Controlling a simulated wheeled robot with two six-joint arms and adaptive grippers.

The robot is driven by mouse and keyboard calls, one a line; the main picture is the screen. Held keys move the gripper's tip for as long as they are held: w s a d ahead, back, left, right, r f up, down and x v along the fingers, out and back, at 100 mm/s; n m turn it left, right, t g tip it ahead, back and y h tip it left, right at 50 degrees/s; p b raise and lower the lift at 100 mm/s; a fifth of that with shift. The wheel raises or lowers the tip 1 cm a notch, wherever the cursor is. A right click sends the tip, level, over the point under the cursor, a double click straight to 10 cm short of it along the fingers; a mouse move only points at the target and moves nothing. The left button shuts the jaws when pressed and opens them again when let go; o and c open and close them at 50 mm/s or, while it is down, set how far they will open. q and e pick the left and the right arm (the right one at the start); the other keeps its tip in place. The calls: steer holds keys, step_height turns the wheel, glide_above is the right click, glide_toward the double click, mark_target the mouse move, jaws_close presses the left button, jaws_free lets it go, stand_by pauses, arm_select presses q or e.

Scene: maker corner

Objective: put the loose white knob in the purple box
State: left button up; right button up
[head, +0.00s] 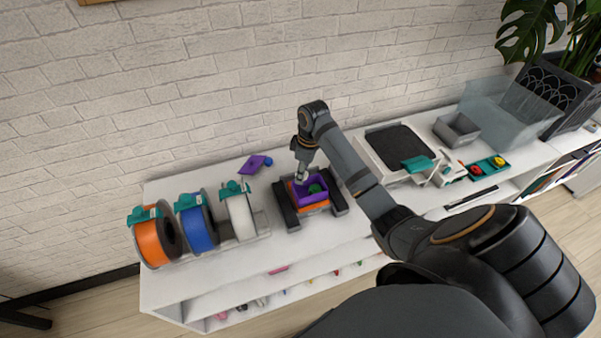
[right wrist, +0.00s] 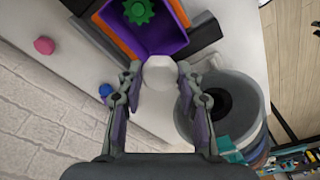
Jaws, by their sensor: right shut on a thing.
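The white knob (right wrist: 160,72) is between the fingertips of my right gripper (right wrist: 158,78), which is shut on it. In the head view my right gripper (head: 300,174) points down at the purple box (head: 297,196). In the right wrist view the knob is at the near edge of the purple box (right wrist: 168,46); its height above the rim is hard to tell. A green gear (right wrist: 139,11) lies in the box and also shows in the head view (head: 315,188). My left gripper is not in view.
The box sits with an orange part (head: 316,207) between dark side pieces (head: 338,203). Orange (head: 152,243), blue (head: 197,229) and white (head: 240,215) spools stand to the left. A purple piece (head: 252,165) and a blue ball (head: 268,161) lie behind. A printer-like machine (head: 377,160) stands right.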

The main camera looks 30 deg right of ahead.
steer(key=shift+n, duration=0.3)
steer(key=shift+d+f, duration=0.15)
steer(key=shift+f, duration=0.1)
steer(key=shift+f+b, duration=0.2)
steer(key=shift+b, duration=0.25)
step_height(320, 180, down, 3)
steer(key=b, duration=0.4)
steer(key=shift+f+b, duration=0.2)
steer(key=shift+b, duration=0.1)
step_height(320, 180, down, 2)
steer(key=shift+f, duration=0.1)
steer(key=shift+s+f, duration=0.4)
steer(key=shift+c, duration=0.4)
steer(key=shift+a+f, duration=0.2)
steer(key=shift+a, duration=0.05)
steer(key=shift+c, duration=0.3)
steer(key=shift+o, duration=0.2)
steer(key=shift+w+f, duration=0.1)
steer(key=shift+w, duration=0.05)
steer(key=o, duration=0.8)
steer(key=shift+w+d, duration=0.1)
steer(key=o, duration=0.5)
steer(key=shift+w+d+f, duration=0.1)
steer(key=shift+w+d, duration=0.05)
steer(key=shift+d, duration=0.05)
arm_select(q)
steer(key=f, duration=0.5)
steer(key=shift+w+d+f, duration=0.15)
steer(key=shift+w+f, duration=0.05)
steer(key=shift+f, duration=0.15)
